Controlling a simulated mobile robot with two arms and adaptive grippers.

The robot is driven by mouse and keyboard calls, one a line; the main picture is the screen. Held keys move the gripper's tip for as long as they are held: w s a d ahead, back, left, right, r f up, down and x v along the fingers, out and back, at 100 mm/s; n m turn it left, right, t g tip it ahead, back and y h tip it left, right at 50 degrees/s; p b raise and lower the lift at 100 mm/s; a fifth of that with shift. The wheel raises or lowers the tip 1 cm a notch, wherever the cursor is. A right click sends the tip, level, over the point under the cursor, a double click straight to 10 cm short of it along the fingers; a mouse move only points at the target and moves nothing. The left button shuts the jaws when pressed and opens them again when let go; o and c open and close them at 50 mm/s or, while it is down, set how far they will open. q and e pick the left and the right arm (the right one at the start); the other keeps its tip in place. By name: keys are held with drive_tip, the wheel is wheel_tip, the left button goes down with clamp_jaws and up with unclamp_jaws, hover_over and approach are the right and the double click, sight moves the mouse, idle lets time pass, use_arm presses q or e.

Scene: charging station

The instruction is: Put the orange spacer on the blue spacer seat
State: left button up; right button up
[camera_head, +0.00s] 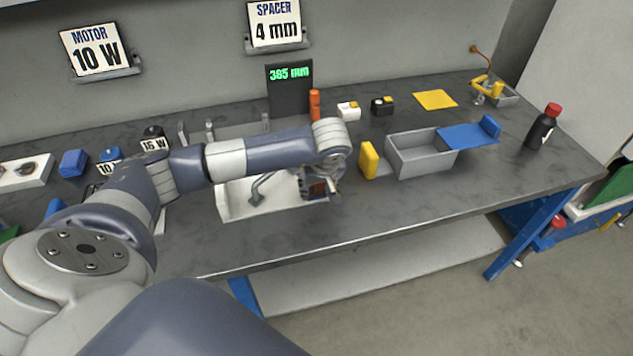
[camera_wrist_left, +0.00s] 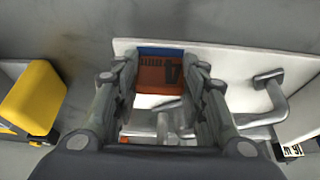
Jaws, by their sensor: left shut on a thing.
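The orange spacer (camera_wrist_left: 160,77), with dark markings including a large 4, is between the fingertips of my left gripper (camera_wrist_left: 160,84) in the left wrist view. My left gripper is shut on it. A strip of the blue spacer seat (camera_wrist_left: 160,50) shows along the spacer's far edge; the rest is hidden under it. I cannot tell whether the spacer touches the seat. In the head view my left gripper (camera_head: 320,190) is low over the right end of the white fixture (camera_head: 240,208), and the spacer shows only as a small dark orange patch. My right gripper is not in view.
A yellow block (camera_head: 369,160) and a grey bin (camera_head: 420,160) stand right of the gripper. The white fixture carries a grey metal handle (camera_wrist_left: 272,98). An orange cylinder (camera_head: 314,104) stands behind the arm. The bench front is clear.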

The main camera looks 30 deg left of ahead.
use_arm(q)
drive_tip(key=shift+f+b, duration=0.25)
drive_tip(key=shift+b, duration=0.1)
drive_tip(key=o, duration=0.8)
drive_tip(key=shift+r, duration=0.1)
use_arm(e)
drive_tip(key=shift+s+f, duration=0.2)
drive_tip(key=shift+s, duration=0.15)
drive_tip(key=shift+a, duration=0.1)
use_arm(q)
drive_tip(key=shift+r+p, duration=0.2)
drive_tip(key=shift+p, duration=0.1)
drive_tip(key=b+v, duration=0.1)
drive_tip(key=v, duration=1.1)
drive_tip(key=shift+b, duration=0.4)
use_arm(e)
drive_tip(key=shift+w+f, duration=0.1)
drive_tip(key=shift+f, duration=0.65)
